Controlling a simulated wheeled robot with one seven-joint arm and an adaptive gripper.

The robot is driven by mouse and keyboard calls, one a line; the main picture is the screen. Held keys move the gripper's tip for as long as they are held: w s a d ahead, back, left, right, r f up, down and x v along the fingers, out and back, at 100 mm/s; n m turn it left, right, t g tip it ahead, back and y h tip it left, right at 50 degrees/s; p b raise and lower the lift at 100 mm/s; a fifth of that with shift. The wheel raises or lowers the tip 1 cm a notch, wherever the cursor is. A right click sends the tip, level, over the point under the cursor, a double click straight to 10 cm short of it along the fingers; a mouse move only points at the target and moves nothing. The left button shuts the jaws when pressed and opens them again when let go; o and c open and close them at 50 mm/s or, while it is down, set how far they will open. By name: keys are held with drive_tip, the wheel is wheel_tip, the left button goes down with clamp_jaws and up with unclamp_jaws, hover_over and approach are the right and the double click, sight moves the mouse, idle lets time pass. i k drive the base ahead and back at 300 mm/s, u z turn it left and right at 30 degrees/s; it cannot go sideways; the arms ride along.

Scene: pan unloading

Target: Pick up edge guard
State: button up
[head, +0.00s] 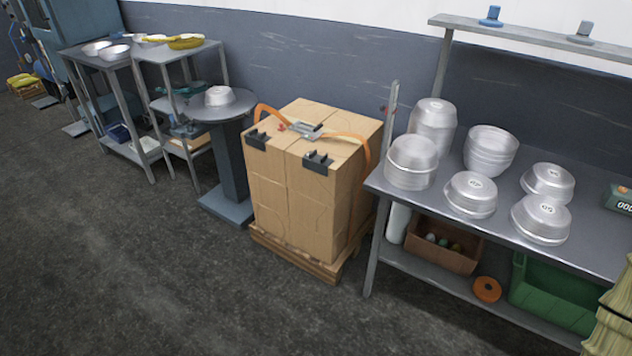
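Two dark, angular pieces that look like edge guards sit on the top front edge of a large cardboard box (290,205). The left edge guard (258,139) is near the box's left corner. The right edge guard (318,162) is near the front right corner. An orange strap (345,138) lies loose across the box top, with a grey metal buckle (306,130) in the middle. Its ends arch over the left and right sides. The strap does not visibly run over either guard. My gripper is not in view.
The box stands on a wooden pallet (295,257). A steel bench (397,192) with several metal pans is on the right, with a green crate (555,300) below. A round pedestal table (205,111) and shelves stand left. The floor in front (150,270) is clear.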

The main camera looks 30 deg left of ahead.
sight(312, 161)
drive_tip(key=u, duration=0.5)
drive_tip(key=k, duration=0.6)
drive_tip(key=u, duration=1.05)
drive_tip(key=i, duration=1.6)
drive_tip(key=z, duration=0.35)
